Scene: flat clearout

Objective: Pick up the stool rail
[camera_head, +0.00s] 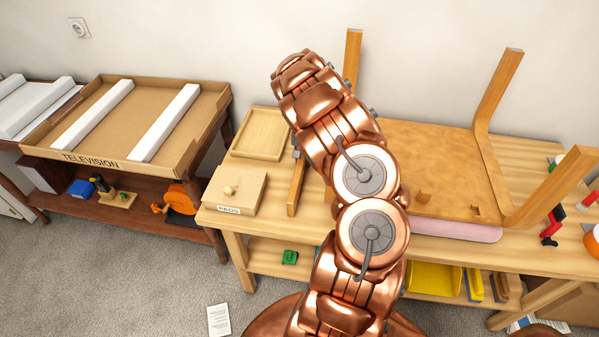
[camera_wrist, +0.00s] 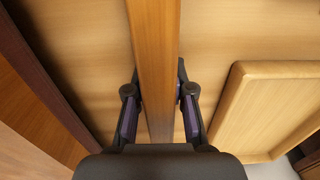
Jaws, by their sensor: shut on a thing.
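The stool rail (camera_head: 296,187) is a straight orange-brown wooden bar at the workbench, between the shallow wooden tray and the upturned stool. In the wrist view the rail (camera_wrist: 155,60) runs up the middle of the picture, between the two dark fingers of my gripper (camera_wrist: 158,108). The gripper is shut on it, one finger on each side. In the head view my copper arm hides most of the gripper. I cannot tell whether the rail touches the bench top. The upturned stool (camera_head: 435,160) lies seat down on the bench with its legs up.
The wooden tray (camera_head: 281,132) and a lidded box (camera_head: 240,207) with a knob stand left of the rail. A pink cushion edge (camera_head: 455,230) shows under the stool. A cardboard television box (camera_head: 105,99) sits on a dark table at left. Red and black clamps are at right.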

